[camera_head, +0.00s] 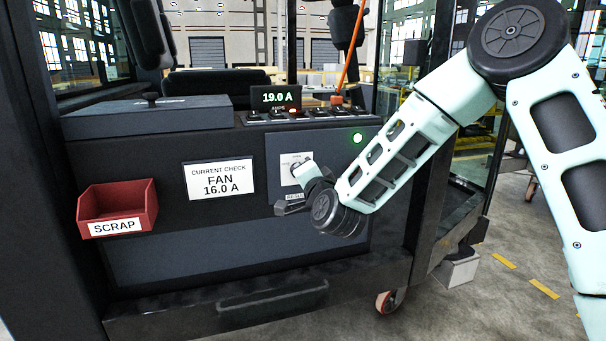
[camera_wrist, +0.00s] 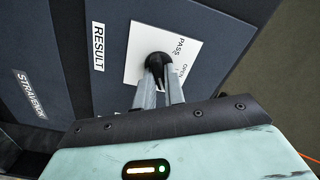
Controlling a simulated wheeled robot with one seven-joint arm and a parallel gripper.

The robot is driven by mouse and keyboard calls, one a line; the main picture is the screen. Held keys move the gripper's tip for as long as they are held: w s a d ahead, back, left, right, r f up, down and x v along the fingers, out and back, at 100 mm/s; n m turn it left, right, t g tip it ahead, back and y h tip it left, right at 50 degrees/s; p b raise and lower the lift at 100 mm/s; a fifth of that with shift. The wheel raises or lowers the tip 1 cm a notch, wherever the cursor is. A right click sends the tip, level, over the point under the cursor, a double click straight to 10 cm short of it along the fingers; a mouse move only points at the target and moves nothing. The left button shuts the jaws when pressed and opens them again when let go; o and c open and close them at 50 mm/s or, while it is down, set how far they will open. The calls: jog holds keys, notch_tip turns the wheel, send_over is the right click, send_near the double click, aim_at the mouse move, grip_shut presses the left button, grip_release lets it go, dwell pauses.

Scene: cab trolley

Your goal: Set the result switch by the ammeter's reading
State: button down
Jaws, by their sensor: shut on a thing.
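The ammeter (camera_head: 275,97) on top of the console reads 19.0 A in green digits. A white card (camera_head: 218,179) on the front panel says CURRENT CHECK, FAN, 16.0 A. The result switch is a dark round knob (camera_wrist: 158,64) on a white plate (camera_wrist: 139,48), beside a RESULT label (camera_wrist: 98,46). The plate shows PASS and a second, small word that I cannot read surely. My gripper (camera_wrist: 160,82) is shut on the knob, with one finger on each side. In the head view my gripper (camera_head: 304,174) covers part of the plate (camera_head: 285,165). The knob's pointer direction is hidden.
A red SCRAP bin (camera_head: 117,207) hangs at the panel's left. A row of rocker switches (camera_head: 307,114), one lit reddish, runs below the ammeter. A green lamp (camera_head: 358,138) glows right of the switch plate. A dark lidded box (camera_head: 148,115) sits at upper left.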

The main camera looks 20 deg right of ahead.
jog(key=c, duration=1.5)
grip_release()
jog(key=shift+s, duration=0.1)
jog(key=shift+s+b, duration=6.45)
jog(key=shift+s, duration=2.15)
